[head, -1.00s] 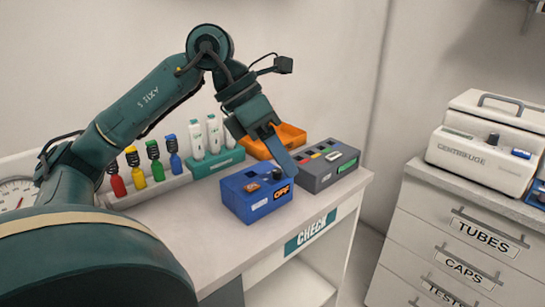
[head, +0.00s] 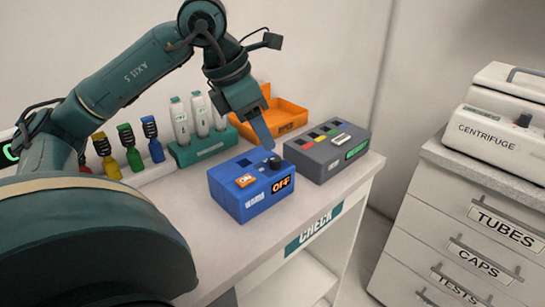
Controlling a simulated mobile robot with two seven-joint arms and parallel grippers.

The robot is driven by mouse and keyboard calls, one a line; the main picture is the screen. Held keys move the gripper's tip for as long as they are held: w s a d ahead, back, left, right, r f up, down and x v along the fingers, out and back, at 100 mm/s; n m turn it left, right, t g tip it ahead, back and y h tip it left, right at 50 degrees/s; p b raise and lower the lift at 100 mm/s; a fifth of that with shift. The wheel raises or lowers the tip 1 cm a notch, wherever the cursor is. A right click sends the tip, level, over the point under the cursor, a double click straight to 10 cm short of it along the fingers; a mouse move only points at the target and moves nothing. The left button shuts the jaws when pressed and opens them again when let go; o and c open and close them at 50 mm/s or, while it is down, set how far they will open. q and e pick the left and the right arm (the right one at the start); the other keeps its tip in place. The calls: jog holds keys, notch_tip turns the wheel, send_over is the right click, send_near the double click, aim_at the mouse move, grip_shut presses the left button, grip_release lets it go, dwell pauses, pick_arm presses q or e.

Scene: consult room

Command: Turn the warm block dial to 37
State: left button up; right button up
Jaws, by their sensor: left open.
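The warm block is a blue box (head: 246,200) on the white counter. It has an orange ON switch (head: 245,180), a black dial (head: 274,163) at its upper right corner, and a dark display reading OFF in orange (head: 281,187). My left gripper (head: 266,143) points down just behind and above the dial, its finger close to the knob. It is open with nothing between its jaws; whether it touches the dial cannot be told. The dial's pointer is too small to read. My right gripper is out of view.
A grey box with coloured squares (head: 318,167) stands close right of the warm block. Behind are an orange tray (head: 292,113) and a teal rack (head: 195,153) of white pens. Coloured droppers stand left. A centrifuge (head: 490,140) sits on the right cabinet. The counter's front is clear.

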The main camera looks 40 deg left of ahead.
aim_at(276, 158)
pick_arm(q)
jog(key=x, duration=0.6)
jog(key=shift+w+f, duration=0.1)
jog(key=shift+f, duration=0.1)
grip_shut()
